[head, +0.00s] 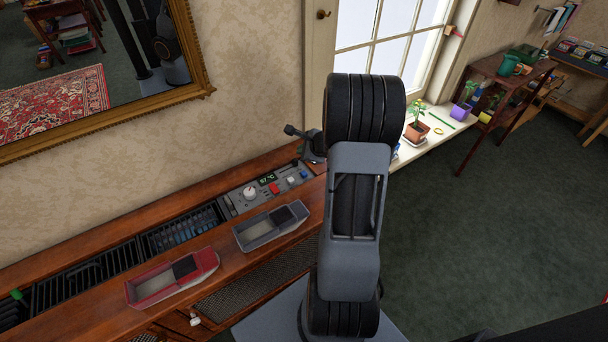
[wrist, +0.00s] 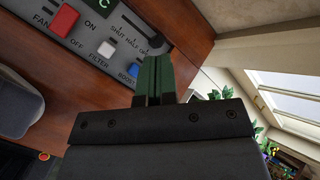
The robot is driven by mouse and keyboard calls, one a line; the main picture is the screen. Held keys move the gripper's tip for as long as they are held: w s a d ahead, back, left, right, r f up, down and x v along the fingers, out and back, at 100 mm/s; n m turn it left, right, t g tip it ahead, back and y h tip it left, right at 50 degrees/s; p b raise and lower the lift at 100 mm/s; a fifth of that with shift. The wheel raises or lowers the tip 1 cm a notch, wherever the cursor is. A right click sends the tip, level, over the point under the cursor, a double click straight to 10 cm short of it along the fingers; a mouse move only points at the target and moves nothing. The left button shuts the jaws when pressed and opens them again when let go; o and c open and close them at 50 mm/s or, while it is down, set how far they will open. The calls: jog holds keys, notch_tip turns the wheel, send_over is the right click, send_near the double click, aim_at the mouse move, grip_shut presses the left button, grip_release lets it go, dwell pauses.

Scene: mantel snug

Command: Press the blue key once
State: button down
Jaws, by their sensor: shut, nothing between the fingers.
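The blue key (wrist: 134,70), labelled BOOST, sits at the end of a grey control panel (wrist: 85,45) set in a wooden ledge. It also shows small in the head view (head: 304,175). My gripper (wrist: 158,60) is shut and empty. In the wrist view its green fingertips show just right of the blue key and overlap the panel's edge. Whether they touch the panel cannot be told. In the head view my arm stands right of the panel, and the fingertips are not clear there.
A red FAN key (wrist: 64,18) and a white FILTER key (wrist: 106,48) sit beside the blue key. The panel also has a knob (head: 250,193) and a lit display (head: 268,179).

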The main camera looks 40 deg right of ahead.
jog(key=b, duration=0.4)
send_over(303, 174)
notch_tip(303, 174, down, 6)
jog(key=shift+d+r, duration=0.1)
jog(key=shift+f+b, duration=0.7)
jog(key=shift+b, duration=0.15)
jog(key=shift+f+b, duration=0.25)
jog(key=shift+b, duration=0.05)
dwell(0.9)
jog(key=shift+f+b, duration=0.2)
jog(key=shift+b, duration=0.1)
jog(key=shift+f+b, duration=0.45)
jog(key=shift+b, duration=0.1)
dwell(0.8)
jog(key=shift+r, duration=0.1)
jog(key=shift+r+p, duration=0.65)
jog(key=shift+r, duration=0.2)
jog(key=shift+r, duration=0.1)
